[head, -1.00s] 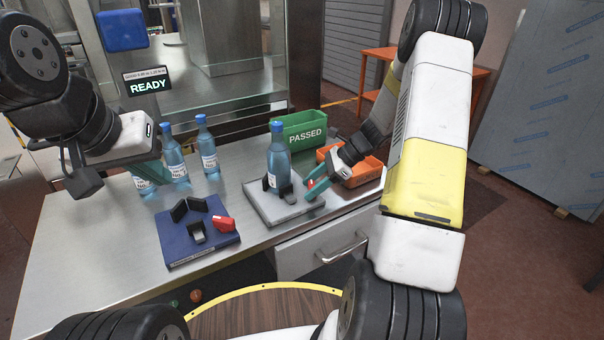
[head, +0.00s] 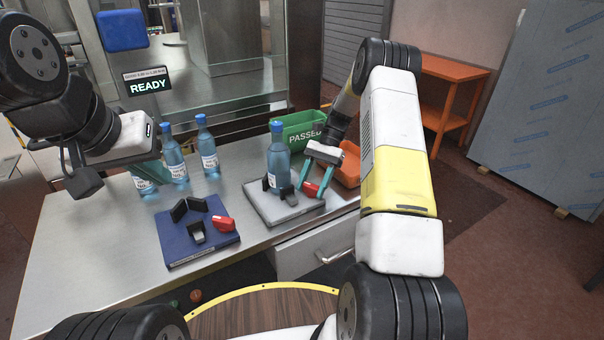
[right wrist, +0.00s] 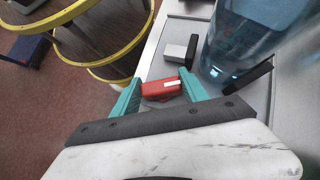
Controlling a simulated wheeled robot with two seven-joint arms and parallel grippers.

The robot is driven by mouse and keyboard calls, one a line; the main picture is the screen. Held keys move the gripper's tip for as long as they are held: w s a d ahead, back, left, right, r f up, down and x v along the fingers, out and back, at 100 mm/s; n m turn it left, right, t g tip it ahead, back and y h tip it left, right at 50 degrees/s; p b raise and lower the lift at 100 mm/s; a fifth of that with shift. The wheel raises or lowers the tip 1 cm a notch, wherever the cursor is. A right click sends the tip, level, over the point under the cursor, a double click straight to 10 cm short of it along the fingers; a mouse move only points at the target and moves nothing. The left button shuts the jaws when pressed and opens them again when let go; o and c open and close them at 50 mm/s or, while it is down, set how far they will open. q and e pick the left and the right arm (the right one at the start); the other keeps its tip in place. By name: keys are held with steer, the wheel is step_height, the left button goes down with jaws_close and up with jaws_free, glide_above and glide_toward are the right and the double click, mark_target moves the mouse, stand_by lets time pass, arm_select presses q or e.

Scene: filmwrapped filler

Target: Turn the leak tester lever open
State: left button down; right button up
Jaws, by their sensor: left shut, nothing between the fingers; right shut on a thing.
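A grey fixture (head: 270,213) on the steel table holds an upright blue bottle (head: 278,160) between black jaws. Its red lever (head: 311,189) is at the right end of the plate. My right gripper (head: 312,189) has its teal fingers on either side of this lever, closed on it. In the right wrist view the red lever (right wrist: 161,90), with a white mark, sits between the fingertips. My left gripper (head: 148,173) is at the left, near standing bottles; its fingers are partly hidden. A sign (head: 148,82) reads READY.
A blue fixture (head: 178,248) with black blocks and its own red lever (head: 223,223) stands to the left. Bottles (head: 208,150) stand behind it. A green PASSED bin (head: 296,122) and an orange bin (head: 347,172) are behind the right gripper. The table's left front is clear.

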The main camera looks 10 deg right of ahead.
steer(key=shift+n+g+h, duration=0.8)
steer(key=shift+n+h, duration=0.3)
steer(key=shift+n, duration=0.9)
steer(key=o, duration=1.4)
